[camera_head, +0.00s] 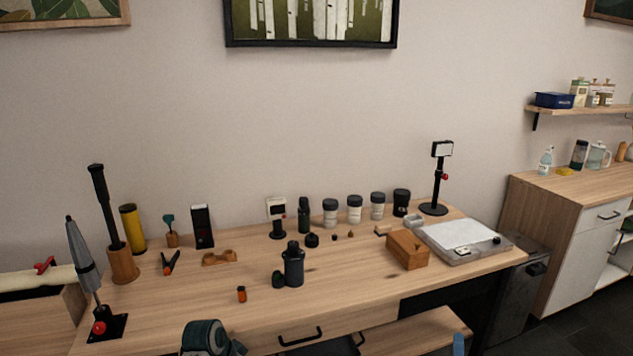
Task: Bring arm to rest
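Neither of my grippers can be made out in the head view. A rounded dark teal and black shape (205,338) shows at the bottom edge, in front of the table; I cannot tell what it is. A narrow blue upright piece (458,344) shows at the bottom right, cut off by the frame. The wooden table (190,290) carries a black stand with a small screen-like head (441,150) upright at its back right. A dark bottle (293,264) stands near the middle, with a small dark round piece (278,279) beside it.
A folded grey umbrella-like item (84,258) stands at the left edge. A wooden box (407,249) and grey tray (465,252) sit at right. Several jars (354,208) line the back.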

